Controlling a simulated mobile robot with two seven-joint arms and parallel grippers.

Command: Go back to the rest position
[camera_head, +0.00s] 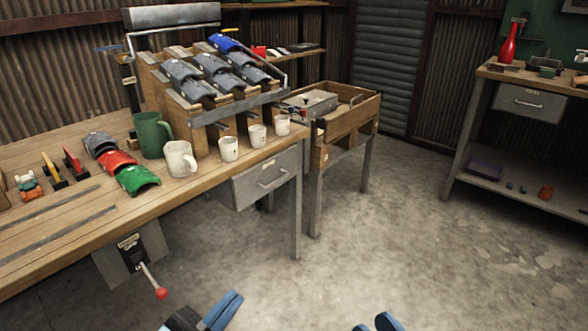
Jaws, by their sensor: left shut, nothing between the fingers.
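My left gripper (230,299) is at the bottom edge, left of centre, with its blue fingers together and empty. It is over the floor, in front of the workbench (75,228) and apart from it. My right gripper (377,322) is at the bottom edge, right of centre. Only its blue fingertips show there, and the rest is cut off by the frame. I cannot tell how far apart its fingers are. No object shows at its tips.
A lever with a red knob (161,293) sticks out from the workbench front, left of my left gripper. Mugs, a green pitcher (152,135), coloured shells and a sloped rack stand on the bench. A shelf table (520,190) stands at right. The middle floor is clear.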

